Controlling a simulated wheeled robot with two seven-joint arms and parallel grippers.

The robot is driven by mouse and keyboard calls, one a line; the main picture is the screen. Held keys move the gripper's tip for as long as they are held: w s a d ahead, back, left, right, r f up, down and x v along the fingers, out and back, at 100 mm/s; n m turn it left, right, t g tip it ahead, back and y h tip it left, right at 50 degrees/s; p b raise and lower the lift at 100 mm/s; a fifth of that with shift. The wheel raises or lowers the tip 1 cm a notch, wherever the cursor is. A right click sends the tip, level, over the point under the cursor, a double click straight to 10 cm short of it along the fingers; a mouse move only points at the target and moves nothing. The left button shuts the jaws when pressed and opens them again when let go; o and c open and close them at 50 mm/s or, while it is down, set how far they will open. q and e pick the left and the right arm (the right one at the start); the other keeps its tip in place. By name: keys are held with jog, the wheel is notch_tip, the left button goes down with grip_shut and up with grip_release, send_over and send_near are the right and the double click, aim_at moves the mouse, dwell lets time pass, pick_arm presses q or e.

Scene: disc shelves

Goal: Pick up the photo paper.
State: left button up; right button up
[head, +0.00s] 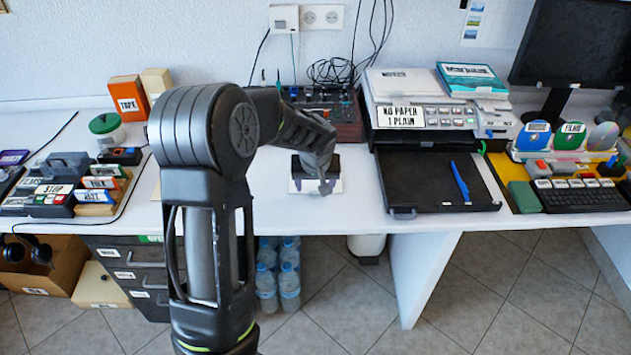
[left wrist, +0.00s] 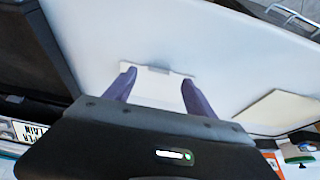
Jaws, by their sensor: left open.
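A small pale sheet or pad (head: 300,186), which looks like the photo paper, lies on the white desk with a dark block or strip at its back. My left arm comes in from the left, and its gripper (head: 325,183) is over this sheet and partly hides it. In the left wrist view my left gripper (left wrist: 158,82) is open, with its two purple-grey fingers on either side of the pale sheet (left wrist: 155,90). A small grey piece shows at the sheet's far edge. I cannot tell whether the fingers touch it. My right gripper is not in view.
A printer (head: 415,100) labelled NO PAPER stands to the right, its black tray (head: 420,195) holding a blue pen. A beige sheet (left wrist: 275,110) lies beside the gripper in the left wrist view. Labelled boxes (head: 75,185) crowd the left. A keyboard (head: 585,196) is at the right.

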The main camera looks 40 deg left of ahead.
aim_at(316, 192)
pick_arm(q)
jog(key=x, duration=0.4)
jog(key=shift+w+d+f, duration=0.1)
jog(key=shift+f, duration=0.1)
dwell(0.3)
grip_shut()
dwell(0.5)
jog(key=shift+r, duration=0.15)
notch_tip(316, 192, up, 10)
dwell(0.5)
dwell(0.4)
